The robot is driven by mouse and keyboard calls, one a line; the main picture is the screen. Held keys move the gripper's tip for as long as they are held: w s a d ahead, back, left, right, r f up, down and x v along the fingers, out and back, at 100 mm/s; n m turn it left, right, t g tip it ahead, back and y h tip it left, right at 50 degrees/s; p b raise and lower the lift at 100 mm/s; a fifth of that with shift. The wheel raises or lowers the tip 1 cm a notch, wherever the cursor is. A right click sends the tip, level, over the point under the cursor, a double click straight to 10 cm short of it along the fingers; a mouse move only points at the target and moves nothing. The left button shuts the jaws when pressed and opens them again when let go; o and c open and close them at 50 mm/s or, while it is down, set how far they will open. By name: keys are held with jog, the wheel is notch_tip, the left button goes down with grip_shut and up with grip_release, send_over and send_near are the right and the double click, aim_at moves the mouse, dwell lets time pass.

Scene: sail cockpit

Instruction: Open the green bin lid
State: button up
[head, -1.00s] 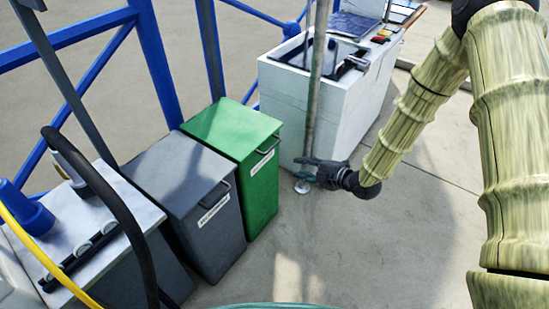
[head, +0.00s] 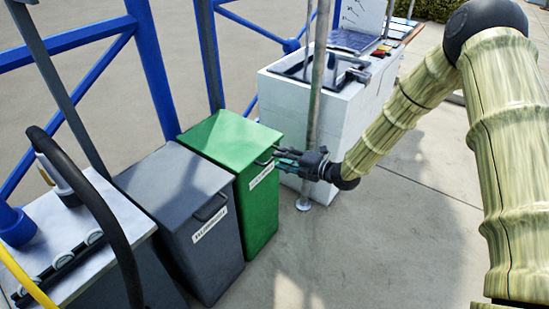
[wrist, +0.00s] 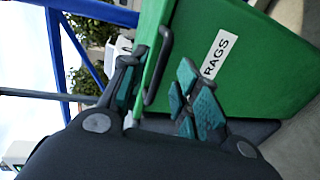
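The green bin (head: 258,208) stands between the grey bin and the white cabinet, with its lid (head: 228,138) closed. A dark handle (head: 264,161) is on its front near the top, above a white label. In the wrist view, the green bin (wrist: 265,75) appears tilted, with a RAGS label (wrist: 220,54) and the dark handle (wrist: 158,68). My gripper (head: 277,156) is at the front of the bin, close to the handle. In the wrist view its fingers (wrist: 160,75) are spread, with the handle showing between them. Contact cannot be told.
A grey bin (head: 200,238) with its own handle and label stands left of the green bin. A white cabinet (head: 345,125) and a thin metal pole (head: 312,110) stand to the right. Blue railings (head: 153,70) run behind. The concrete floor (head: 400,250) in front is clear.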

jog(key=shift+x, duration=1.9)
grip_shut()
